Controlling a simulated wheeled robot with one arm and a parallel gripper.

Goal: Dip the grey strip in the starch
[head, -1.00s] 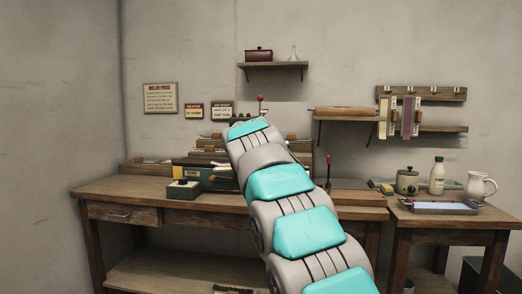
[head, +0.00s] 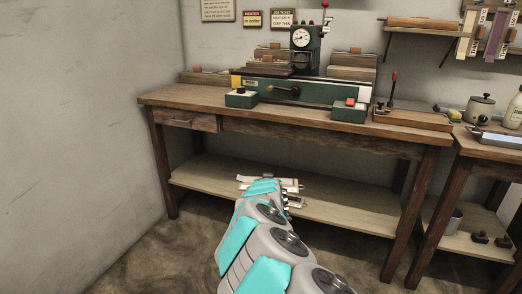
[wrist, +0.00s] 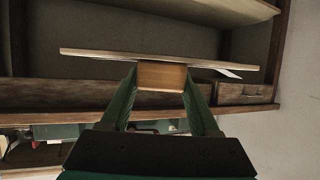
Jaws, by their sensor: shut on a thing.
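My gripper (wrist: 160,90) is shut on a small wooden block (wrist: 162,76) fixed to a long thin board (wrist: 100,54). A pale flap (wrist: 228,72) sticks out at the board's right end in the wrist view. The held board (head: 285,184) shows pale in the head view, in front of the lower shelf; I cannot tell whether it carries the grey strip. Pale and purple strips (head: 495,36) hang on the wall at upper right, partly cut off. A shallow metal tray (head: 500,138) on the right table holds something bluish; I cannot tell if it is the starch.
The main workbench (head: 230,116) carries a green press with a gauge (head: 303,40), a green box (head: 241,98) and a red-handled lever (head: 392,85). A lidded pot (head: 480,108) and white bottle (head: 515,108) stand at right. The lower shelf (head: 340,207) is mostly clear.

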